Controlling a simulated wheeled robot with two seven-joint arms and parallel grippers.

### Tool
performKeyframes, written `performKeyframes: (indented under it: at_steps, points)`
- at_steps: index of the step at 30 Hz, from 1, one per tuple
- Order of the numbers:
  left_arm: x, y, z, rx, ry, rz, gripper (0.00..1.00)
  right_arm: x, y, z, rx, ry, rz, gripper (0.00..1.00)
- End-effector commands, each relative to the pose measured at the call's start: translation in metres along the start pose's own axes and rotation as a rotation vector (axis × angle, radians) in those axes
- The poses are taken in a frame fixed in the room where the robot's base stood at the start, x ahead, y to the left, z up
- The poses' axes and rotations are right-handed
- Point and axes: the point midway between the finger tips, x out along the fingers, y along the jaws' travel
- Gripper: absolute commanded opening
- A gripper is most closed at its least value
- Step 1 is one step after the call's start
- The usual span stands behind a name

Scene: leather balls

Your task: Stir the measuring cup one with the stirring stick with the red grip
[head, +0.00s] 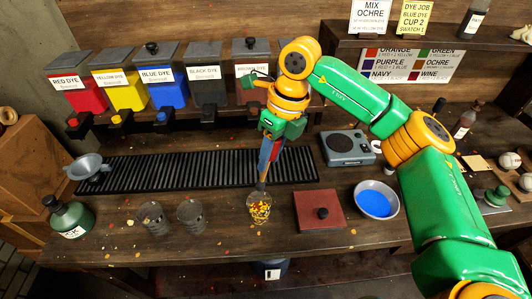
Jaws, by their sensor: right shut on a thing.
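My right gripper (267,163) points down over the counter and is shut on a slim stick whose red part (265,154) shows between the fingers. The stick's lower end is hard to tell from the fingertips. It is right above, or just inside, the mouth of a clear cup (259,209) that holds yellow and red bits. Two more clear cups, one at the left (154,219) and one beside it (191,217), stand to the left and look empty. I cannot read which cup is number one. My left gripper is out of view.
Dye dispensers, with a blue one (165,91) among them, line the back above a black slatted drain (160,174). A green bottle (73,216) stands far left.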

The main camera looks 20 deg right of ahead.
Motion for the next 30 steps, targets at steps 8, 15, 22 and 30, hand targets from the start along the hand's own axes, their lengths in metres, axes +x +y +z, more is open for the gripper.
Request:
performKeyframes:
  at_steps: [8,15,22,30]
  points:
    - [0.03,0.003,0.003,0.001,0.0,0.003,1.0,0.029,-0.011,-0.011,0.0,0.0,-0.001,0.0]
    - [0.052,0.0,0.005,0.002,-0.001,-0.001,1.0,0.052,-0.018,-0.018,0.0,0.0,0.0,0.0]
    - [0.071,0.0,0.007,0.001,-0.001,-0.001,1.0,0.078,-0.018,-0.018,-0.001,0.001,-0.001,0.0]
    - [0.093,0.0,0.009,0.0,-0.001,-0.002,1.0,0.108,-0.018,-0.018,-0.001,0.001,0.0,0.0]
